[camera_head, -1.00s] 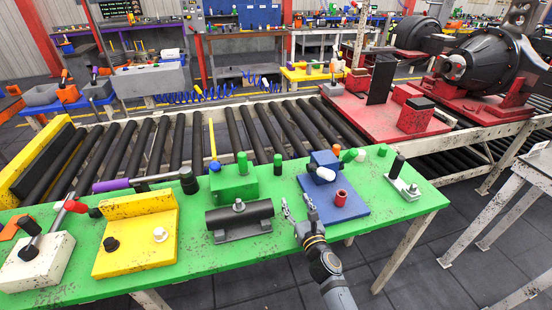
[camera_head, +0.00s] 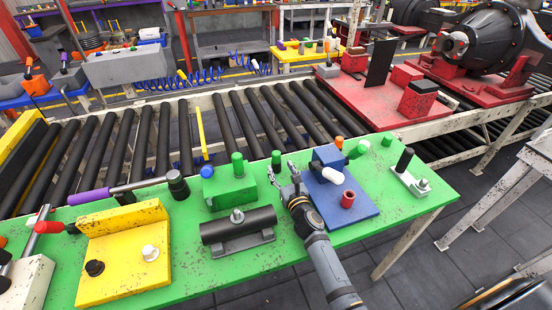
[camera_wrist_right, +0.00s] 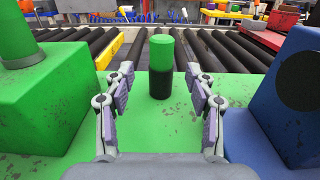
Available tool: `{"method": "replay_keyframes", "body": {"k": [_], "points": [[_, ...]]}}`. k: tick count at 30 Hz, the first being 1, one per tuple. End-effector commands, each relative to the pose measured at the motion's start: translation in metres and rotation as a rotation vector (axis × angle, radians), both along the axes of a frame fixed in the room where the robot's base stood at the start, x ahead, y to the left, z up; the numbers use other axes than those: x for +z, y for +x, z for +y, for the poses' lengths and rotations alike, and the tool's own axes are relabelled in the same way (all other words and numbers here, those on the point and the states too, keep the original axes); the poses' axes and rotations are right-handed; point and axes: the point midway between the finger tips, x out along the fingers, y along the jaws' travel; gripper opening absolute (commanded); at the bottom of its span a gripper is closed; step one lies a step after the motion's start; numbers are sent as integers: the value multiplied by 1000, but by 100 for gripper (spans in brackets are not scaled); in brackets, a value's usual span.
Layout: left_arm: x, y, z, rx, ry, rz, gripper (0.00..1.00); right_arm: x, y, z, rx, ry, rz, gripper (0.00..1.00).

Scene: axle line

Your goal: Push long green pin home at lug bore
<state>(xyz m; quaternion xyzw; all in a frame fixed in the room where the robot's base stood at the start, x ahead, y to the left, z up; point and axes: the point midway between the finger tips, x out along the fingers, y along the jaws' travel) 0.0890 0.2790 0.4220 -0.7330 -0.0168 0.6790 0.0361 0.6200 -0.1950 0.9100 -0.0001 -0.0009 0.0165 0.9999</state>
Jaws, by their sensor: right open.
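A pin with a green top and black lower part (camera_head: 276,158) stands upright near the green table's far edge. It is centred ahead of my right gripper in the right wrist view (camera_wrist_right: 160,48). My right gripper (camera_head: 281,172) is open and empty, with its fingertips just short of the pin, one on either side. A blue block (camera_head: 327,155) stands on a blue plate to the right; its dark round bore (camera_wrist_right: 301,81) shows in the wrist view. A green block (camera_head: 230,187) with a green peg on top stands to the left. My left gripper is out of view.
A black cylinder on a grey cradle (camera_head: 239,225) lies left of my right arm. A red ring (camera_head: 348,199) and a white-ended part (camera_head: 329,173) are at the blue plate. A roller conveyor (camera_head: 230,125) runs behind the table. A yellow fixture (camera_head: 125,258) stands at left.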

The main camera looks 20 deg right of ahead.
Motion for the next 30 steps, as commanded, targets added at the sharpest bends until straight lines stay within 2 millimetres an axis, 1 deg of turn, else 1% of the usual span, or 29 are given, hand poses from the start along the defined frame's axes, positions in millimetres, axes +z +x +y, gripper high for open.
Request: {"method": "replay_keyframes", "body": {"k": [1, 3, 7, 10, 12, 16, 19, 23, 24, 26, 30], "points": [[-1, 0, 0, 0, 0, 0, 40, 0, 5, 0, 0, 1, 0, 56], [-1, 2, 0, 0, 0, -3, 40, 0, 9, 0, 0, 1, 0, 56], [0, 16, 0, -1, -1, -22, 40, 0, 13, 0, 0, 1, 0, 56], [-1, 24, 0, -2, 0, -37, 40, 1, 28, 0, 0, 0, -2, 56], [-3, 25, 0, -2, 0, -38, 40, 1, 41, -1, 0, -1, -2, 56], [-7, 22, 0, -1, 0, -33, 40, 0, 58, 0, 0, -1, 0, 56], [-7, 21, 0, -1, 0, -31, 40, 0, 61, 0, 0, 0, 1, 56], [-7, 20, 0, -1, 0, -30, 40, 1, 61, 0, 0, 0, 1, 56], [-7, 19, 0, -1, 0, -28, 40, 1, 61, 0, 0, 0, 1, 55], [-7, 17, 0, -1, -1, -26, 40, 1, 61, 0, 0, 0, 1, 46], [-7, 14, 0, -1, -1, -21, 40, 1, 61, 0, 0, 0, 1, 27]]}}
